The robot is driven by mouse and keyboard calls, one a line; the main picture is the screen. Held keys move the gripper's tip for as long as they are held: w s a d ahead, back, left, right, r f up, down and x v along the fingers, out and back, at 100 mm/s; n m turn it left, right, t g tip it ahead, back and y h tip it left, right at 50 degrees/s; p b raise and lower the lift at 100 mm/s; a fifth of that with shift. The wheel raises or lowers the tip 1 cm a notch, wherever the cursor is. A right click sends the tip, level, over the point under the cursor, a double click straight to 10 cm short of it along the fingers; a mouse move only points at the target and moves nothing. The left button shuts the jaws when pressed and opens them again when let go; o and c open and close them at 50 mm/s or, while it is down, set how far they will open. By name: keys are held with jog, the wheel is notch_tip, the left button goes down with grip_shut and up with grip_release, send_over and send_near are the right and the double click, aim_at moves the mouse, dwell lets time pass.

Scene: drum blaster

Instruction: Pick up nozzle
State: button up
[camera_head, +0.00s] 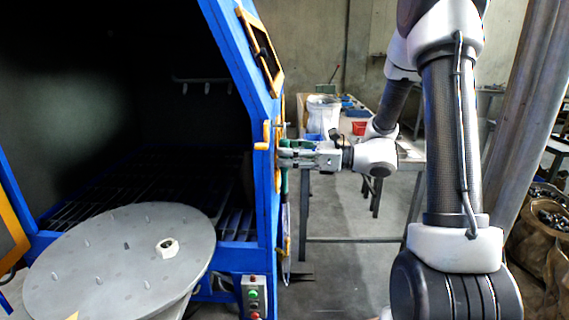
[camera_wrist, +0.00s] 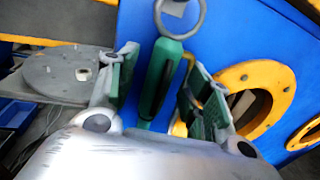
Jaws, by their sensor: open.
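The nozzle looks to be the green handle-like tool with a grey metal ring at its top, hanging upright against the blue cabinet side; it shows in the wrist view (camera_wrist: 160,80). In the head view only a little of its green (camera_head: 284,182) shows below my gripper (camera_head: 286,153). In the wrist view my gripper (camera_wrist: 165,78) is open, with one green-padded finger on each side of the nozzle. A gap shows on both sides of it. I cannot tell how deep it sits between the fingers.
The blue blasting cabinet (camera_head: 243,75) stands open at left, with yellow-rimmed round openings (camera_wrist: 255,95) on its side. A grey round disc (camera_head: 110,262) with a white nut (camera_head: 168,246) stands in front. A button box (camera_head: 254,297) is below. Tables stand behind my arm.

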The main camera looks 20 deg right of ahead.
jog(key=shift+w+a, duration=0.3)
jog(key=shift+a, duration=0.3)
grip_shut()
jog(key=shift+r, duration=0.6)
jog(key=v, duration=1.8)
